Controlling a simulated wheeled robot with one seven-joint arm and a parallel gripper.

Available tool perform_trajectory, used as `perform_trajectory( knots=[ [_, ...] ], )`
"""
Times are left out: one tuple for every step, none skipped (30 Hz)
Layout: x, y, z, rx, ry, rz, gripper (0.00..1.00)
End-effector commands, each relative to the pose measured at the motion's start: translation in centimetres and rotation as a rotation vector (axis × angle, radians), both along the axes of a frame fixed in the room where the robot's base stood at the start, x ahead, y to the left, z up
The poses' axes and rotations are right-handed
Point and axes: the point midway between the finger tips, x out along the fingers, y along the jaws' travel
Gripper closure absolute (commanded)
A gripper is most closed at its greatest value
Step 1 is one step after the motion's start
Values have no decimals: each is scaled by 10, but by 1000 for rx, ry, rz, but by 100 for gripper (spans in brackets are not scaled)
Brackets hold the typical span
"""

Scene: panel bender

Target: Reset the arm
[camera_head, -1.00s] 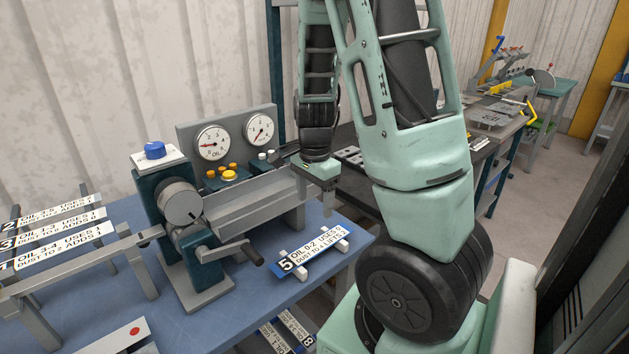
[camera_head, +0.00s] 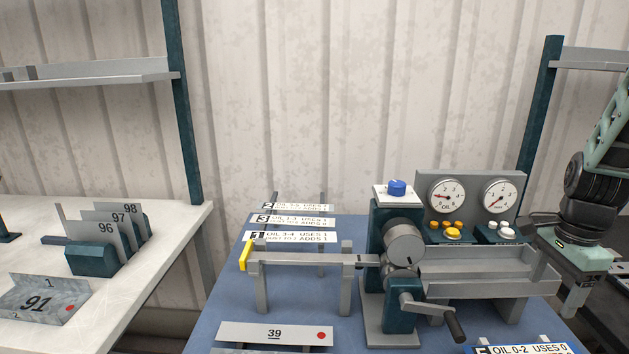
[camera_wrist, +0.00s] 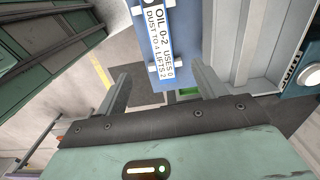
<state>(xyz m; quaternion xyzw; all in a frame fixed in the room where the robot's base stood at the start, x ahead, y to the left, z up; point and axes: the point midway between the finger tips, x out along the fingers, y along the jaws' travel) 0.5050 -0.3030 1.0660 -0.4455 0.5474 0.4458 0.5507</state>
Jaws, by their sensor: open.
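My gripper (camera_head: 577,301) hangs at the right edge in the head view, to the right of the bender's grey tray. In the wrist view its two fingers (camera_wrist: 162,92) are spread apart with nothing between them. The panel bender (camera_head: 399,290) has a grey round drum, a hand crank (camera_head: 435,316) and a blue button (camera_head: 397,187) on top. Beyond the fingertips in the wrist view is a blue-edged plate (camera_wrist: 162,50) reading "OIL 0-2 USES 0"; it also shows cut off at the bottom of the head view (camera_head: 527,349).
Two gauges (camera_head: 473,196) stand behind the bender. Several label plates (camera_head: 292,220) lie on a rack on the blue table (camera_head: 222,318). A sheet marked 39 (camera_head: 274,334) lies at the front. A pale bench (camera_head: 176,236) with numbered plates stands at left.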

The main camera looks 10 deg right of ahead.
Motion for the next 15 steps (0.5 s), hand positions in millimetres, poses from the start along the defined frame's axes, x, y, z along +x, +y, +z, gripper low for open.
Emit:
perform_trajectory(
  knots=[
    [5, 13, 1, 7, -4, 60, 30],
    [8, 23, 1, 14, -6, 111, 30],
    [13, 40, 3, 23, -12, 199, 30],
    [17, 57, 4, 31, -16, 281, 30],
    [21, 75, 5, 39, -21, 375, 30],
    [23, 102, 8, 50, -28, 515, 30],
    [24, 124, 10, 57, -34, 631, 30],
    [23, 146, 12, 63, -40, 749, 30],
    [19, 175, 15, 70, -47, 911, 30],
    [15, 197, 17, 75, -53, 1035, 30],
    [9, 218, 20, 77, -58, 1160, 30],
    [-2, 244, 23, 78, -63, 1328, 30],
    [-11, 262, 25, 77, -67, 1451, 30],
    [-21, 279, 27, 75, -70, 1573, 30],
    [-35, 299, 29, 70, -73, 1728, 30]
  ],
)
